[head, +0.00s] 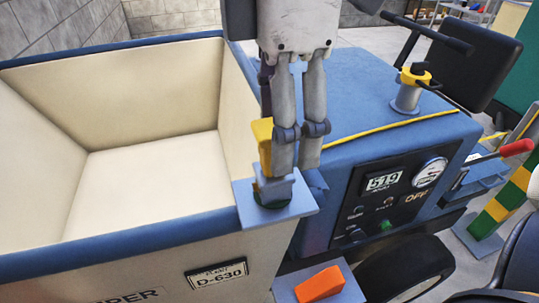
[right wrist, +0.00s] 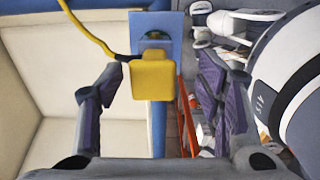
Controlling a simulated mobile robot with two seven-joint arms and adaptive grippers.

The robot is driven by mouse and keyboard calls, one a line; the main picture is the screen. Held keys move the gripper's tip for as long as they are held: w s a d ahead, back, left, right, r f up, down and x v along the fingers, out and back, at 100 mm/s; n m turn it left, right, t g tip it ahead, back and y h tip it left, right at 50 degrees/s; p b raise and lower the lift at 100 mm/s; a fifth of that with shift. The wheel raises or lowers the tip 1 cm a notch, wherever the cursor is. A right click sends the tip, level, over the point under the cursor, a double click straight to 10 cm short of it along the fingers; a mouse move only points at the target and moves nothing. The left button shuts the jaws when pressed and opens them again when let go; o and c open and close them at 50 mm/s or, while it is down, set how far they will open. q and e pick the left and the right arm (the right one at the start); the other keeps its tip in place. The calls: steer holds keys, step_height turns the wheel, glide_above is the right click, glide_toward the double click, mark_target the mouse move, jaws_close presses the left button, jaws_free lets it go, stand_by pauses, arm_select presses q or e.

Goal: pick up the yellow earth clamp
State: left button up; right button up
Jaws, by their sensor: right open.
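The yellow earth clamp (head: 262,133) stands upright at the corner of the skip, above a small blue-grey plate (head: 299,208). In the head view it is partly hidden behind my right gripper (head: 292,180), which points down over the plate. In the right wrist view the clamp (right wrist: 153,80) lies between the two parted fingers of the gripper (right wrist: 160,75), with gaps on both sides, the left one narrower. A yellow cable (right wrist: 85,28) runs from the clamp to the upper left there. My left gripper is not in view.
The cream-lined skip (head: 150,190) with blue rim fills the left. To the right is the blue machine body (head: 360,85) with a control panel (head: 395,195), a yellow-capped post (head: 408,95) and a red lever (head: 516,148). An orange wedge (head: 320,284) sits below the plate.

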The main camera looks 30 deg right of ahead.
mark_target(271, 189)
steer(key=f, duration=0.6)
steer(key=shift+w+a+f, duration=0.15)
steer(key=shift+w+f, duration=0.2)
steer(key=shift+w, duration=0.05)
jaws_close()
